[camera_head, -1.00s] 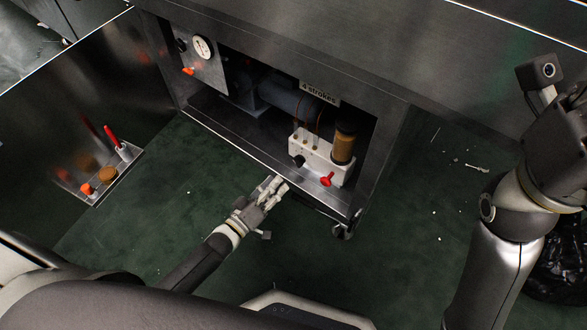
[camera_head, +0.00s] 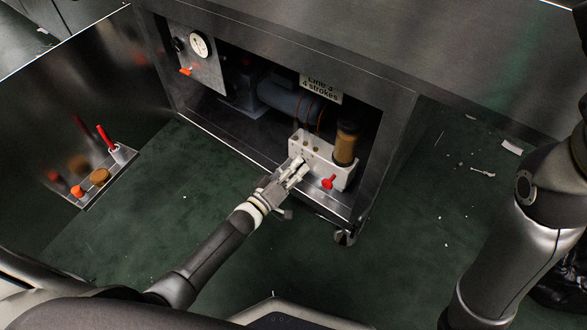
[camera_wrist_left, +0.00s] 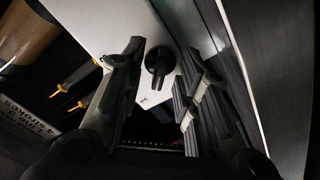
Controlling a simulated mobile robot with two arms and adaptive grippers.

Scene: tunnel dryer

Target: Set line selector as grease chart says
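The line selector is a small black knob (camera_wrist_left: 158,62) on the pale face of the white pump block (camera_head: 325,157). In the head view my left gripper (camera_head: 298,167) is at the left front of the block and hides the knob. In the left wrist view the gripper (camera_wrist_left: 160,58) is open, one finger on each side of the knob, with visible gaps. A small mark, like a 1, shows on the face below the knob. The grease chart label (camera_head: 321,88) hangs in the opening and reads "Line 3, 4 strokes". My right gripper is out of view.
A red lever (camera_head: 328,183) and an amber grease reservoir (camera_head: 346,143) sit beside the knob's place. The cabinet sill (camera_head: 255,157) runs below. A tray (camera_head: 92,196) with a red-handled tool lies left. The green floor in front is clear.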

